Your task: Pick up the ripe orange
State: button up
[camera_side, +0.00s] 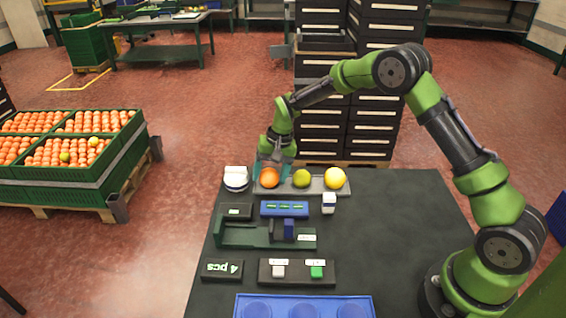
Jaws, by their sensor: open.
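The ripe orange (269,178) is deep orange and sits at the left of a grey tray (318,188) at the back of the dark table. A green-yellow fruit (302,178) sits in the middle of the tray and a pale yellow fruit (335,178) at its right. My gripper (268,167) is at the orange, pointing down from above and behind it. Its jaws are open. The fingers are small and partly hidden, so I cannot tell whether they touch the orange.
A white round item (236,178) stands just left of the tray. The table's right part (400,220) is clear. Crates of oranges (110,165) stand left.

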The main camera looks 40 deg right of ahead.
jog(key=c, duration=0.8)
jog(key=shift+c, duration=0.2)
jog(key=shift+r, duration=0.15)
